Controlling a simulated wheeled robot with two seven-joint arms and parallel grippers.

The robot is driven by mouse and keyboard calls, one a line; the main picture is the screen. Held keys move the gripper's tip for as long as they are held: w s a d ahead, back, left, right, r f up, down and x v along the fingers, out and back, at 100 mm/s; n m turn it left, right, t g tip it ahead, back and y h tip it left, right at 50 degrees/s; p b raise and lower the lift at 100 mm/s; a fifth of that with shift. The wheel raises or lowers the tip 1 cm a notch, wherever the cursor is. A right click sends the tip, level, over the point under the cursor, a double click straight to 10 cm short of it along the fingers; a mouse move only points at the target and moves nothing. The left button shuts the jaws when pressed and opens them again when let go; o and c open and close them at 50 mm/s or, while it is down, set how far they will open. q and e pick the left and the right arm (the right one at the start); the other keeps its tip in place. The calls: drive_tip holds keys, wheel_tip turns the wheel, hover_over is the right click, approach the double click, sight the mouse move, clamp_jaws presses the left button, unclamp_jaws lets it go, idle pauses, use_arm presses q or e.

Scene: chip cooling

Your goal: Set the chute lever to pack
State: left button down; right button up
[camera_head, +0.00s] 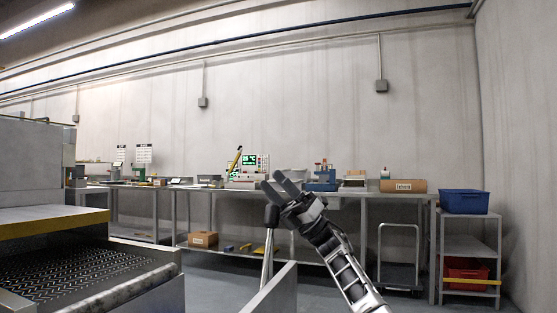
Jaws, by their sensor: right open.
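A lever with a dark knob (271,216) on a pale metal rod (267,262) stands nearly upright at the middle of the head view. It appears to be the chute lever; no labels for its positions are readable. My right gripper (279,184) is open, its fingers pointing up and left. It shows just above and right of the knob, and I cannot tell whether it touches it. Nothing shows between the fingers. A grey slanted panel (275,292), perhaps part of the chute, rises by the rod's foot and hides its base. My left gripper is out of view.
A conveyor with a dark perforated bed (80,272) and yellow edge fills the left. A long workbench (380,195) with instruments and boxes runs along the back wall. A cart (398,270) and a shelf with a blue bin (464,202) and red bin (466,270) stand right.

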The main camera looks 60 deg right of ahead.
drive_tip(key=s+a+r, duration=0.5)
drive_tip(key=s+a, duration=0.1)
drive_tip(key=a, duration=0.2)
drive_tip(key=shift+a+r+b, duration=0.3)
drive_tip(key=shift+r+b, duration=0.05)
drive_tip(key=shift+r, duration=0.05)
